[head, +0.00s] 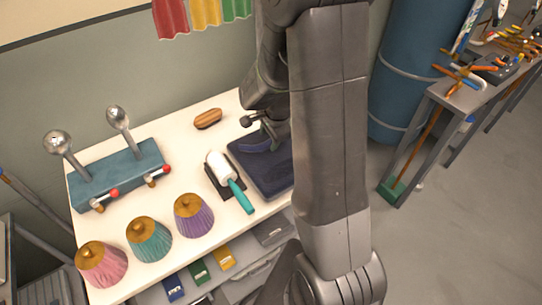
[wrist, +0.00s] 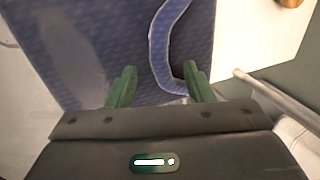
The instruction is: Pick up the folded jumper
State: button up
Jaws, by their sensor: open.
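The folded jumper (head: 248,163) is a dark blue, flat, roughly square bundle on the white table in the head view, its right part hidden behind my arm. In the wrist view the jumper (wrist: 80,45) fills much of the upper picture as blue patterned cloth, with a raised curved fold with a pale edge. My gripper (wrist: 160,86) is open, its two green fingers apart over the cloth near that fold. Nothing is seen clamped between them. I cannot tell whether the fingertips touch the cloth.
The white table (head: 185,127) also holds a lint roller (head: 222,170) close left of the jumper and a wooden brush (head: 208,118) behind it. Cone-shaped shades (head: 148,238) stand in front left. A blue cylinder (head: 410,75) is right.

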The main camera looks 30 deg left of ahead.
jog(key=shift+x, duration=1.3)
jog(key=shift+r, duration=0.1)
grip_shut()
